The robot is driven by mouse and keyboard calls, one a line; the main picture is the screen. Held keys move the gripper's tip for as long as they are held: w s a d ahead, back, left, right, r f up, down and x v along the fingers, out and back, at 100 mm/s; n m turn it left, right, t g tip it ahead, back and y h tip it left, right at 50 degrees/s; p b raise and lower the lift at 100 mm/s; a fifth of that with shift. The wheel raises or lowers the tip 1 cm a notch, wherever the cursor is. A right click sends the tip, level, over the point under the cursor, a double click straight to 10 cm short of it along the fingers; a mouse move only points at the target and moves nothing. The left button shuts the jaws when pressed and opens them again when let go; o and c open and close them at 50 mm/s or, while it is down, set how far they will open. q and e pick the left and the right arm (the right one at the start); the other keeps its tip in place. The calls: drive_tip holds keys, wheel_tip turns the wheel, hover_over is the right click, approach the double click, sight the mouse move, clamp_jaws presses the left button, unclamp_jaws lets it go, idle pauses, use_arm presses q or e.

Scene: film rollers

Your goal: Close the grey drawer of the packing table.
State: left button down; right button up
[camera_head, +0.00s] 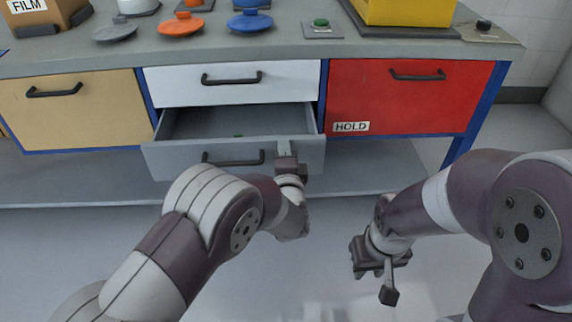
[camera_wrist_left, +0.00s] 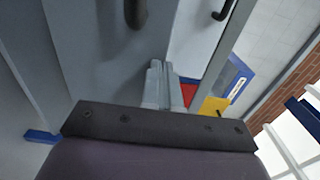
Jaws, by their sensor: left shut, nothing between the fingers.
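The grey drawer (camera_head: 180,158) is under the white drawer and stands pulled out, its inside showing. Its front has a dark handle (camera_head: 233,160), which also shows at the top of the left wrist view (camera_wrist_left: 135,12). My left gripper (camera_head: 284,148) is shut and empty at the right part of the grey front, right of the handle. In the left wrist view its fingers (camera_wrist_left: 163,85) are together close to the grey panel (camera_wrist_left: 85,45); I cannot tell whether they touch it. My right gripper (camera_head: 374,280) hangs over the floor, away from the drawer; its jaw state is unclear.
The white drawer (camera_head: 285,80), the tan front (camera_head: 110,115) and the red front (camera_head: 425,100) are flush with the table. A small green thing lies inside the grey drawer. A lower shelf (camera_head: 90,190) runs below. Floor in front is clear.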

use_arm(q)
drive_tip(key=w+p, duration=0.1)
drive_tip(key=w, duration=1)
drive_tip(key=shift+w, duration=0.25)
